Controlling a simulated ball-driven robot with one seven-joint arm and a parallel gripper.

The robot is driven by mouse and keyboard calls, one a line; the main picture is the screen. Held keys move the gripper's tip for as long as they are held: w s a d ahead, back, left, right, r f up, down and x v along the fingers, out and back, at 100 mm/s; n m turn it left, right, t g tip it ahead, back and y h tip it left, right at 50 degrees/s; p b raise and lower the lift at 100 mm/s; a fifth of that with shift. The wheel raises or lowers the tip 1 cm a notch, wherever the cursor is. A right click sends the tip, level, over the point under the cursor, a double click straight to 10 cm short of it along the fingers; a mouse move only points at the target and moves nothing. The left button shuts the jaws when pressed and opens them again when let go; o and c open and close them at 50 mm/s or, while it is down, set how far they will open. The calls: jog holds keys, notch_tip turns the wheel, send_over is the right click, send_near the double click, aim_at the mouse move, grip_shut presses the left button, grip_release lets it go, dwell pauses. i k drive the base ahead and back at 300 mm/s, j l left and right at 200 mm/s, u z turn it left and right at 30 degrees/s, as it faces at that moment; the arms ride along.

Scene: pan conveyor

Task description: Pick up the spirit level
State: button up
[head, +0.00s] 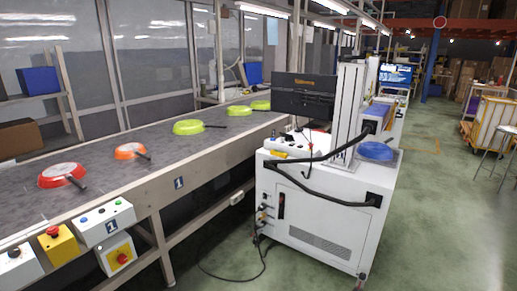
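I cannot pick out the spirit level with certainty in the head view. A small yellow item (279,154) lies at the left front edge of the white machine cabinet's top, too small to identify. My gripper is not in view.
A grey conveyor (105,178) runs along the left, carrying a red pan (60,170), an orange pan (128,150) and several green pans. Control boxes (105,222) sit at its near edge. The white cabinet (325,215) stands mid-view, with a cable on the floor. Green floor (440,210) is open at right.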

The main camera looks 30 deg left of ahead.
aim_at(273, 152)
jog(key=i+j+u, duration=0.4)
jog(key=i, duration=0.7)
jog(key=i+u, duration=0.4)
jog(key=i, duration=0.7)
